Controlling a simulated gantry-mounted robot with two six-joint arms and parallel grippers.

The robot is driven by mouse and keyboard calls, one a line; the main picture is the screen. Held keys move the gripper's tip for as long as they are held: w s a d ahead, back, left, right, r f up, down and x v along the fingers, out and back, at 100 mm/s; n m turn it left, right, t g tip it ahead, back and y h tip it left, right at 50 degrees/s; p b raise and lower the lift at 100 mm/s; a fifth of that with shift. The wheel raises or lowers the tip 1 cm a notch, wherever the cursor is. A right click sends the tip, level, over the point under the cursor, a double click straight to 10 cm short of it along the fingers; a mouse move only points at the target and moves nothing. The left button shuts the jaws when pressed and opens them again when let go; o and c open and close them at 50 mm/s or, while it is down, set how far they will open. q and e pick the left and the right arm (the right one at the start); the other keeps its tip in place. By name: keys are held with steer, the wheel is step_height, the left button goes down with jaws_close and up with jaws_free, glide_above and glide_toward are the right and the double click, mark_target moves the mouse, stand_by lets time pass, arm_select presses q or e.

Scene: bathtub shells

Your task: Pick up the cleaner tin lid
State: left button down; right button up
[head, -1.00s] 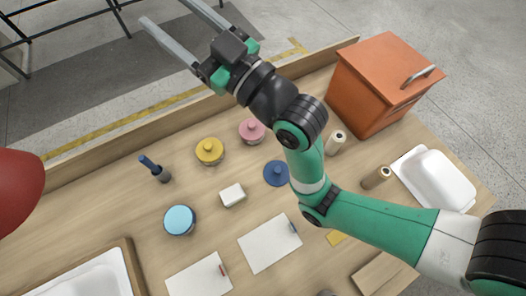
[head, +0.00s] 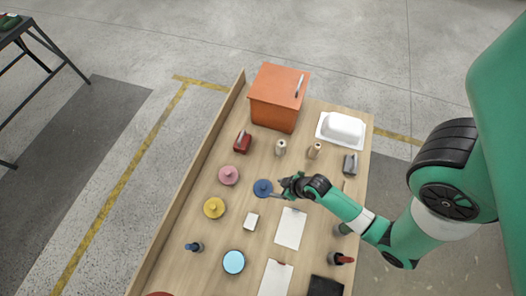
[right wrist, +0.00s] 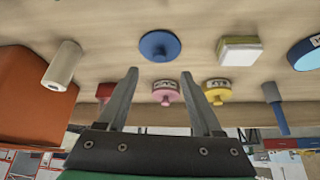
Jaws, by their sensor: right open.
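A round blue lid with a knob (head: 263,187) lies flat on the wooden table. It also shows in the right wrist view (right wrist: 160,46), beyond and between the fingertips. No label names it, but its colour matches the blue-sided open tin (head: 234,262). My right gripper (head: 279,189) is low over the table, just right of the blue lid. Its two fingers (right wrist: 158,76) are spread with nothing between them. Whether they touch the lid cannot be told. My left gripper is not in view.
A pink-lidded tin (head: 228,175) and a yellow-lidded tin (head: 214,208) stand left of the lid. A white block (head: 251,221) and white sheets (head: 290,229) lie nearer. An orange box (head: 279,97) and white dish (head: 342,128) stand at the far end.

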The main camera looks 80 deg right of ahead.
mark_target(263, 187)
steer(key=b+x, duration=0.1)
steer(key=x, duration=0.4)
steer(key=shift+w+f, duration=0.1)
steer(key=shift+w, duration=0.05)
steer(key=b+x, duration=0.1)
steer(key=x, duration=0.1)
steer(key=b+x, duration=0.1)
steer(key=x, duration=0.2)
steer(key=shift+w+d, duration=0.2)
steer(key=shift+w, duration=0.1)
jaws_close()
